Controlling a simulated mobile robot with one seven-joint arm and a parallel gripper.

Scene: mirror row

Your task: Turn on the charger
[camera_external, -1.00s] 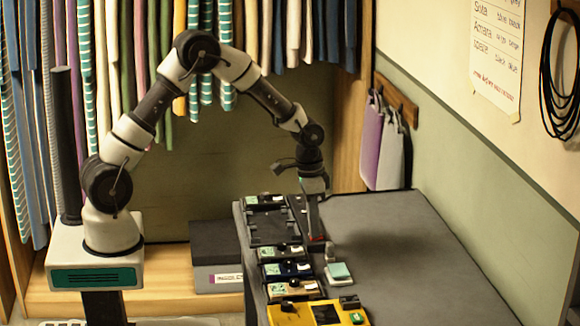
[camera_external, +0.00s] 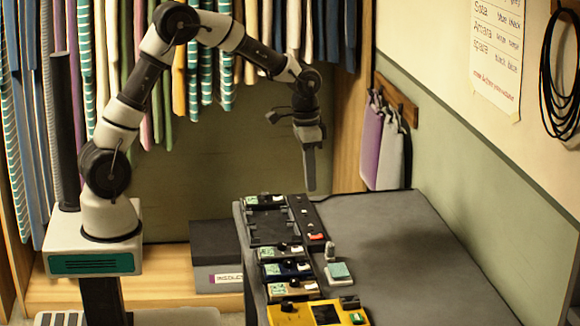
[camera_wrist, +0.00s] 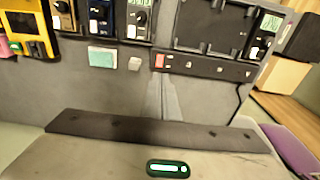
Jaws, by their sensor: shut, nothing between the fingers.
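A black strip (camera_external: 308,220) with a red switch (camera_external: 316,237) at its near end lies along the bench beside an empty dark cradle (camera_external: 268,228). I cannot tell which of these is the charger. In the wrist view the strip (camera_wrist: 205,67) runs across the upper right, with the red switch (camera_wrist: 159,61) at its left end and small marks along it. Whether the switch is lit is unclear. My gripper (camera_external: 311,188) is shut and empty, pointing down above the strip's far end, apart from it. Its fingers (camera_wrist: 163,90) look pale and blurred in the wrist view.
Several small devices, including a navy one (camera_external: 286,270) and a yellow one (camera_external: 300,314), line the bench's left edge. A teal-topped block (camera_external: 340,271) stands near the switch. The grey bench top (camera_external: 400,250) is clear to the right. Bags (camera_external: 382,145) hang on the wall.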

